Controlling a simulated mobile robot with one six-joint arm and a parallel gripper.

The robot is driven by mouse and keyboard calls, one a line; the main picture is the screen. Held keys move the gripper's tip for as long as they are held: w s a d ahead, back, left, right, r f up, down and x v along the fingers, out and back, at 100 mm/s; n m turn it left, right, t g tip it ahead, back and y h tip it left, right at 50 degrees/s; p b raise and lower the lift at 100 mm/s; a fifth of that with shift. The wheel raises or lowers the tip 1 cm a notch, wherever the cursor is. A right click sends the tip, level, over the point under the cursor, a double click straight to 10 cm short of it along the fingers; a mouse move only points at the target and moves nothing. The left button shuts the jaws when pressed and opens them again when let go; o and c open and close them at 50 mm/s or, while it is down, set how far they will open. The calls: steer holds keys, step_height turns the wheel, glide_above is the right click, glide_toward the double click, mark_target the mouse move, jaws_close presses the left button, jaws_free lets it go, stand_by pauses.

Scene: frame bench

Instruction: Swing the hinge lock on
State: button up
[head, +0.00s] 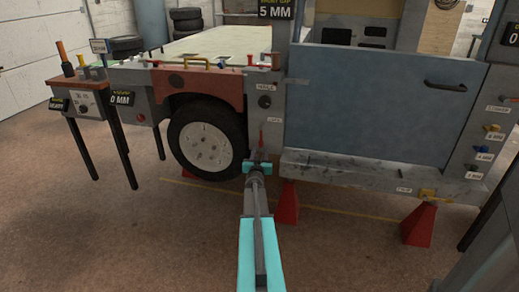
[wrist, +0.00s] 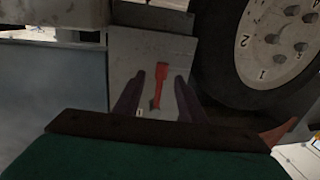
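A narrow red lever (head: 262,138), which appears to be the hinge lock, is on the grey post between the wheel and the blue door. A small label sits beside it, too small to read surely. In the wrist view the red lever (wrist: 161,85) lies nearly lengthwise against the grey panel, between my two dark fingers. My gripper (head: 257,160) is just below the lever in the head view. In the wrist view my gripper (wrist: 158,92) is open, with gaps on both sides of the lever; contact is not visible.
The wheel (head: 207,138) stands close left of my gripper and the blue door (head: 380,100) hangs to the right, above a grey sill (head: 350,172). Red stands (head: 286,203) support the frame. A black round knob (head: 264,102) sits above the lever. The floor in front is clear.

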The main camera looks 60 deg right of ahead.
mark_target(261, 145)
steer(key=shift+x, duration=2.5)
